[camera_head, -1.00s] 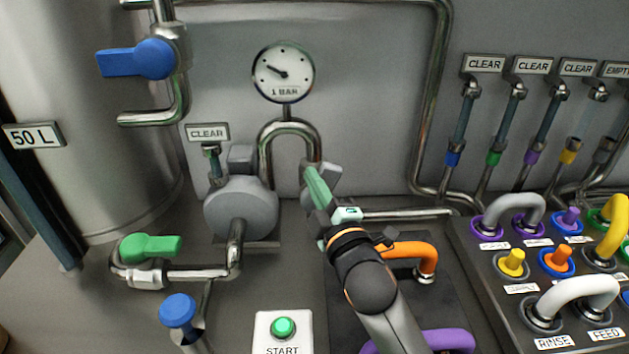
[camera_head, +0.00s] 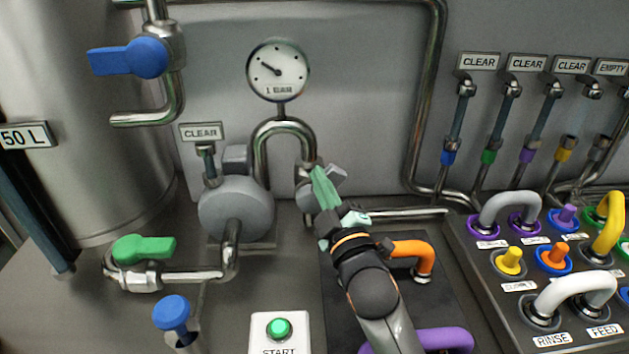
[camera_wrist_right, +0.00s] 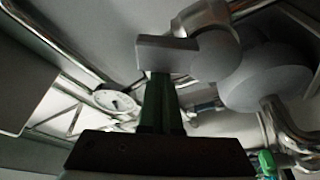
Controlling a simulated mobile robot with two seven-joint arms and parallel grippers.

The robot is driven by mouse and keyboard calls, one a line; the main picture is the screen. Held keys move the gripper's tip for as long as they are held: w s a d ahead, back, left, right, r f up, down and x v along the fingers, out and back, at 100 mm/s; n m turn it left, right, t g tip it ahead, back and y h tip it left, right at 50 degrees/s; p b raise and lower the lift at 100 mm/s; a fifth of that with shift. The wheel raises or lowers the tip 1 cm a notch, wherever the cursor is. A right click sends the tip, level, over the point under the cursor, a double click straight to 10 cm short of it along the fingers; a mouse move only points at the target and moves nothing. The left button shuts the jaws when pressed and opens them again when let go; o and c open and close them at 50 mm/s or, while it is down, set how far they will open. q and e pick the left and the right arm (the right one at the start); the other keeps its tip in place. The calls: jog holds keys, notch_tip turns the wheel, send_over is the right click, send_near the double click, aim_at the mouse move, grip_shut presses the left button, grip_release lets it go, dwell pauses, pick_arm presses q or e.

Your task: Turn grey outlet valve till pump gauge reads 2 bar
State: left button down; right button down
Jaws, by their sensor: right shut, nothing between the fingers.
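The pump gauge (camera_head: 278,70) is a white dial above the pump, labelled 1 BAR, with its needle pointing to the upper left; it also shows in the right wrist view (camera_wrist_right: 115,101). The grey outlet valve handle (camera_head: 336,176) sits below the gauge's pipe bend, partly hidden behind my right gripper. In the right wrist view the grey handle (camera_wrist_right: 168,53) lies just at the fingertips. My right gripper (camera_head: 319,172) is shut with nothing between its fingers, its green fingers at the handle; I cannot tell whether they touch it. My left gripper is not in view.
The grey pump (camera_head: 236,212) stands left of the valve. A green-handled valve (camera_head: 143,248), a blue knob (camera_head: 171,312) and the green START button (camera_head: 279,328) lie in front. An orange hose (camera_head: 414,252) is close beside my right arm. A panel of coloured ports fills the right.

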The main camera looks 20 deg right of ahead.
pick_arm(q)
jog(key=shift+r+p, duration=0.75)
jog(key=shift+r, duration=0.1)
pick_arm(e)
jog(key=shift+s+d+f, duration=0.15)
jog(key=shift+d+f, duration=0.05)
jog(key=shift+d, duration=0.3)
jog(key=shift+s+d+f, duration=0.1)
jog(key=shift+d+f, duration=0.1)
jog(key=shift+d, duration=0.25)
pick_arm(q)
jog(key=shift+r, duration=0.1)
